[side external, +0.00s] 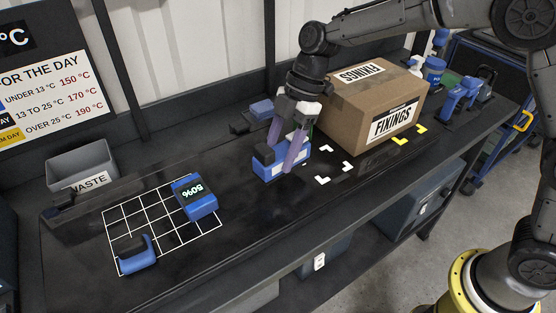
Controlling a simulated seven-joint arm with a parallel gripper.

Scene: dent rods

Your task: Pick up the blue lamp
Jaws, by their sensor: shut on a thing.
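My gripper (281,158) points down near the middle of the bench, its purple fingers shut on a blue boxy thing (301,155). This thing has a pale panel on its side and a black part at its left end. It looks like the blue lamp, but the fingers cover part of it and I cannot be sure. It appears level and at or very near the bench top; I cannot tell if it touches.
A FIXINGS carton (375,100) stands close right of my gripper. A blue device reading 50% (195,197) and a blue-and-black tool (138,254) lie on the white grid (160,215). A grey WASTE bin (82,170) is at left. Blue bottles (434,70) stand beyond the carton.

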